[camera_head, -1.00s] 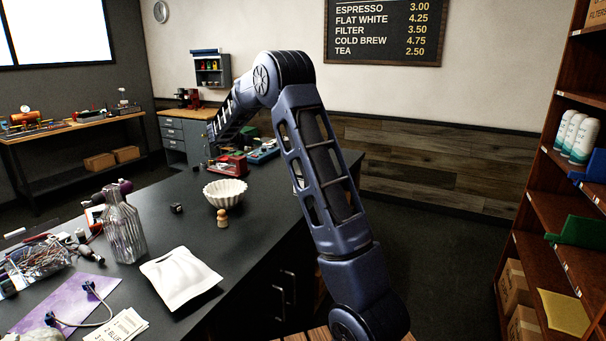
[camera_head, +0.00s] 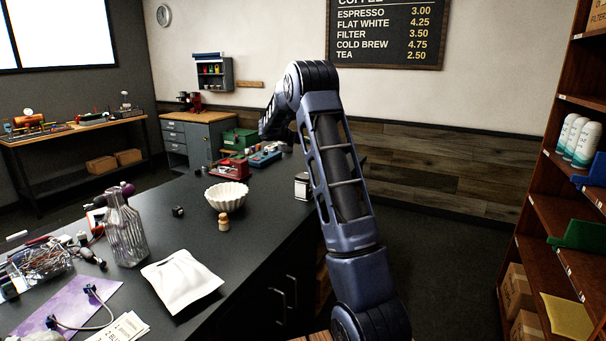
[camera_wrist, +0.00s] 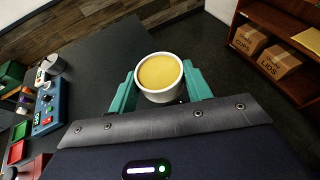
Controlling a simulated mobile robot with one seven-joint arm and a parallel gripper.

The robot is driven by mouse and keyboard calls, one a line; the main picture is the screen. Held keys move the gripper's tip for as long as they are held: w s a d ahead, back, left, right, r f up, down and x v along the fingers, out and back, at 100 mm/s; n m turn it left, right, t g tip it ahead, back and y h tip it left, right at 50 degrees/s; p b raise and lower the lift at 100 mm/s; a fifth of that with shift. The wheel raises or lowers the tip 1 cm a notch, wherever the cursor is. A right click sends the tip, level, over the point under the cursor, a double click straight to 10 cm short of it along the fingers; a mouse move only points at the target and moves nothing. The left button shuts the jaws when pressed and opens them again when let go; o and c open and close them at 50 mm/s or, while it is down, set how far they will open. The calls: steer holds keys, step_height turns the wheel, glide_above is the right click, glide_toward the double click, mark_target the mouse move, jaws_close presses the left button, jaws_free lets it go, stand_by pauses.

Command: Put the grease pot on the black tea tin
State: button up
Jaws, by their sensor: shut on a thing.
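The grease pot (camera_wrist: 159,74), a white round pot with yellow content, is held upright between the teal fingers of my gripper (camera_wrist: 160,88) in the wrist view. The gripper is shut on it, with a finger on each side. In the head view my arm hides the gripper and the pot. A small pale tin with a dark top (camera_head: 302,186) stands at the right edge of the dark counter in the head view, beside my arm. It may be the black tea tin; its label is too small to read.
The dark counter (camera_head: 185,240) holds a white fluted bowl (camera_head: 226,195), a wooden figure (camera_head: 223,221), a glass bottle (camera_head: 124,230) and a white pouch (camera_head: 181,281). A red tray (camera_head: 229,169) and a green box (camera_head: 240,139) stand at the back. Shelves (camera_head: 560,200) stand right.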

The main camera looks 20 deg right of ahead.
mark_target(302, 176)
step_height(302, 176, down, 15)
steer(key=shift+f, duration=0.15)
stand_by(0.4)
steer(key=shift+f, duration=0.1)
steer(key=o, duration=1.1)
steer(key=shift+c, duration=0.2)
